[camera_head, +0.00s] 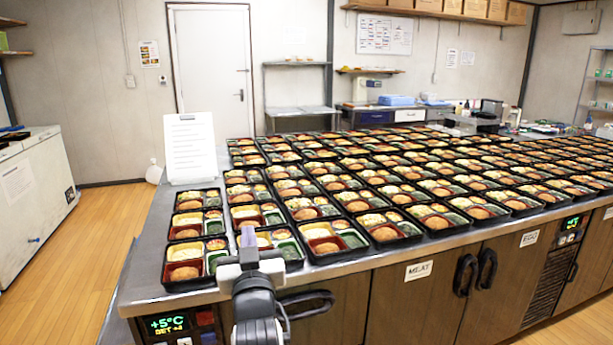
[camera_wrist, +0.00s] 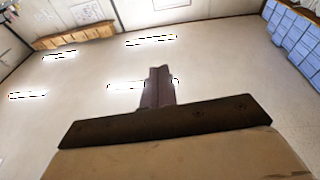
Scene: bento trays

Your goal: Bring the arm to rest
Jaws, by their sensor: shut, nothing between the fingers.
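My gripper (camera_head: 248,238) is raised in front of the near edge of the steel counter, at the lower middle of the head view. Its fingers are shut together with nothing between them. In the wrist view the shut fingers (camera_wrist: 159,87) point up towards the ceiling (camera_wrist: 220,65), with no tray in front of them. My arm rises from the bottom edge of the head view and hides part of the cabinet front and of the nearest trays.
Many black bento trays (camera_head: 183,285) fill the steel counter (camera_head: 140,286) in rows. A white sign (camera_head: 190,145) stands at its left corner. A white chest freezer (camera_head: 30,190) is at the far left. The wooden floor (camera_head: 92,245) between is clear.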

